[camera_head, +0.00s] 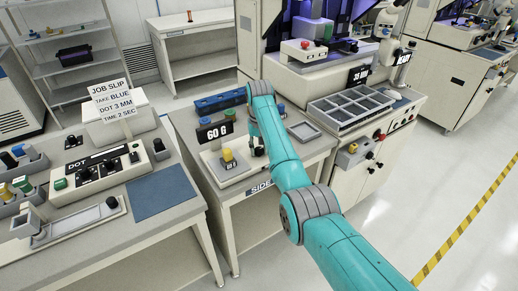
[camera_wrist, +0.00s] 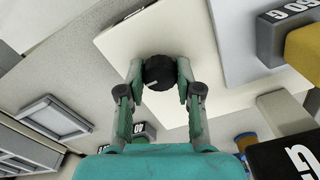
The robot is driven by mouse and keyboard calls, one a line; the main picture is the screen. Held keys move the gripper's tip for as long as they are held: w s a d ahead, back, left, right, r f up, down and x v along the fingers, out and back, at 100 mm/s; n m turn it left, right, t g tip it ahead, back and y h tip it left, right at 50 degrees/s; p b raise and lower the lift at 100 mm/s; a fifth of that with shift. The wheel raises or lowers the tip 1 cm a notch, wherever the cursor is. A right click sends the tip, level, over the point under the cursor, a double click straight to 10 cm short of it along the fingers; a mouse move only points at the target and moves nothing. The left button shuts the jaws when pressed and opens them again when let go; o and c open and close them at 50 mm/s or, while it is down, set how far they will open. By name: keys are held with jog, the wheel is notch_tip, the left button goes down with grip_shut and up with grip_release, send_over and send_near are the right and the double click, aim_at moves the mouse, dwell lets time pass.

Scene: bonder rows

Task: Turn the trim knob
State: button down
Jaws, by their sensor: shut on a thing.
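The black round knob (camera_wrist: 158,71), with a pale pointer line on its face, stands on a white plate (camera_wrist: 118,38) in the wrist view. My gripper (camera_wrist: 161,76) has one finger on each side of the knob and is shut on it. In the head view my teal arm reaches over the side table and hides most of the gripper and the knob.
The side table (camera_head: 262,187) bears a "60 G" display (camera_head: 215,131), a yellow-topped block (camera_head: 228,157), a blue rack (camera_head: 220,101) and a small grey tray (camera_head: 304,131). A compartment tray (camera_head: 350,107) sits on the machine at right. A job slip (camera_head: 112,99) stands at left.

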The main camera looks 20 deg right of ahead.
aim_at(259, 149)
jog(key=c, duration=0.8)
grip_release()
jog(key=shift+o, duration=0.2)
jog(key=shift+r, duration=3.75)
